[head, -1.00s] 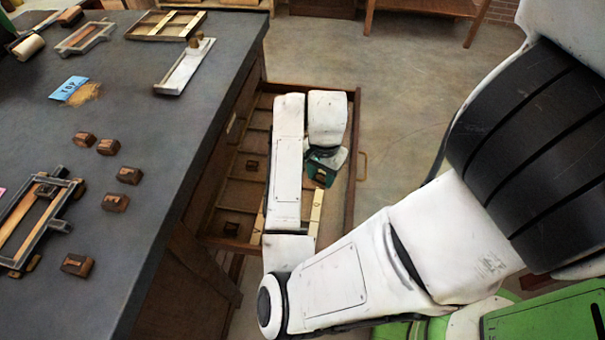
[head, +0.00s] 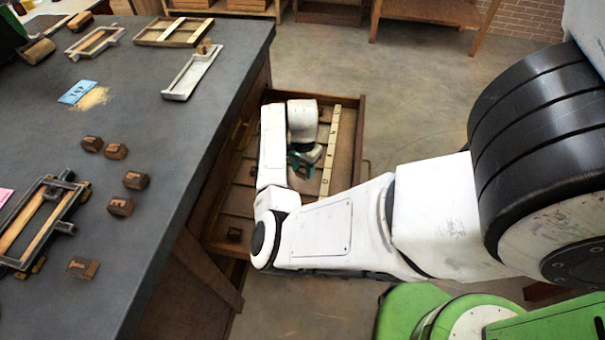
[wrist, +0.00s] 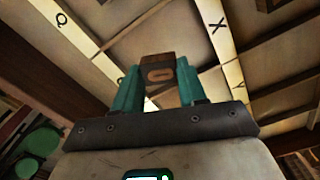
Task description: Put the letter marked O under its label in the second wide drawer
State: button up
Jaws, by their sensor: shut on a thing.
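My gripper (wrist: 158,82) is shut on a small dark wooden letter block (wrist: 158,68) with an O on its face, seen between the teal fingers in the wrist view. In the head view my gripper (head: 304,160) is over the open drawer (head: 357,150), left of a pale label strip (head: 332,145); the block is not clear there. In the wrist view, pale strips cross the drawer, one with Q (wrist: 62,20), another with X (wrist: 217,26) and Y (wrist: 239,85). No O label is readable. My arm hides part of the drawer.
Dark letter blocks lie inside the drawer, one at its near left (head: 234,235). The grey bench top (head: 165,150) left of the drawer holds several letter blocks (head: 120,206), frames and a blue card (head: 78,92). Floor right of the drawer (head: 420,100) is clear.

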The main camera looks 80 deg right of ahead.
aim_at(302, 170)
jog(key=shift+w+d+f, duration=0.1)
jog(key=shift+w+f, duration=0.05)
jog(key=shift+f, duration=1.55)
jog(key=shift+f, duration=0.15)
jog(key=o, duration=1)
